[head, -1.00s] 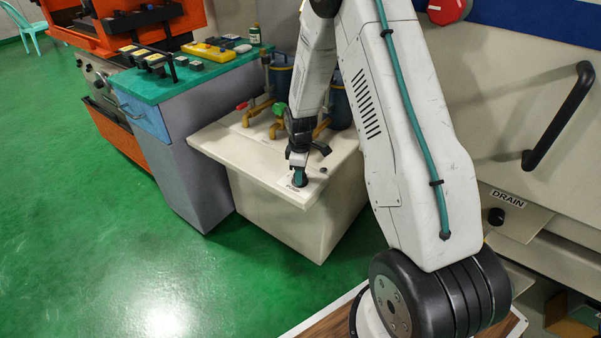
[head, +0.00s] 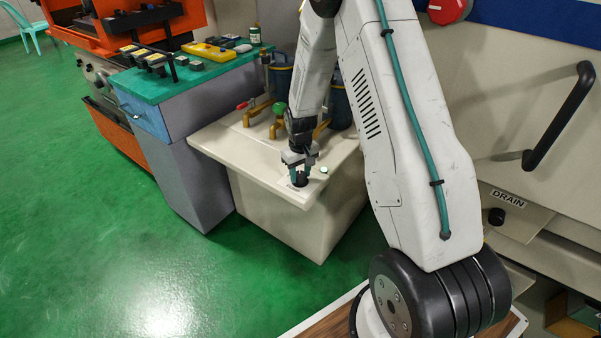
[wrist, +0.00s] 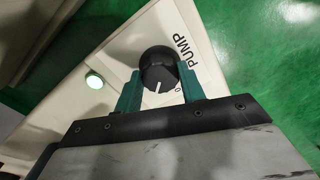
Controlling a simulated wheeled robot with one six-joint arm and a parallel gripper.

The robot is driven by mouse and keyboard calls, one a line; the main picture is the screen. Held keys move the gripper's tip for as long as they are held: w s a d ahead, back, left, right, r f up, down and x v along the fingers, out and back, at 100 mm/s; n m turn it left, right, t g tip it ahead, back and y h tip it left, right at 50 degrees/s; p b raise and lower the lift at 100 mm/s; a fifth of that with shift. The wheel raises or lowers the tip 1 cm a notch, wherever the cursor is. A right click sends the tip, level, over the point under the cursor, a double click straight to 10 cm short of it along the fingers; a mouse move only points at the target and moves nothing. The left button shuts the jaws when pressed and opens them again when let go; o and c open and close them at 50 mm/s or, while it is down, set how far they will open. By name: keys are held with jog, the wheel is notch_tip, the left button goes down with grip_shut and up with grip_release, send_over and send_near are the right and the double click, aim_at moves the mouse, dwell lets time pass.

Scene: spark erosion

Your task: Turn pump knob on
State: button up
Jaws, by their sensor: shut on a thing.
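The pump knob (wrist: 158,70) is a round black knob with a white pointer line, beside the "PUMP" label and a "0" mark in the wrist view. The pointer is turned away from the "0". My gripper (wrist: 160,84) has its two teal fingers on either side of the knob, shut on it. In the head view my gripper (head: 300,175) reaches down to the corner of the cream tank top (head: 230,140), and the fingers hide most of the knob. A small round lamp (wrist: 94,80) next to the knob glows pale green; it also shows in the head view (head: 323,170).
Yellow pipes with a green valve handle (head: 279,108) and a red one (head: 241,105) stand behind my gripper on the tank. A teal-topped cabinet (head: 150,88) stands left. A separate "DRAIN" knob (head: 496,216) is at right. Green floor is open at left.

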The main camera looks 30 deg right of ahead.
aim_at(300, 175)
jog(key=m, duration=0.4)
jog(key=shift+m, duration=2.1)
jog(key=shift+w, duration=0.1)
jog(key=o, duration=1)
jog(key=shift+c, duration=0.2)
notch_tip(300, 175, up, 8)
jog(key=shift+f, duration=0.1)
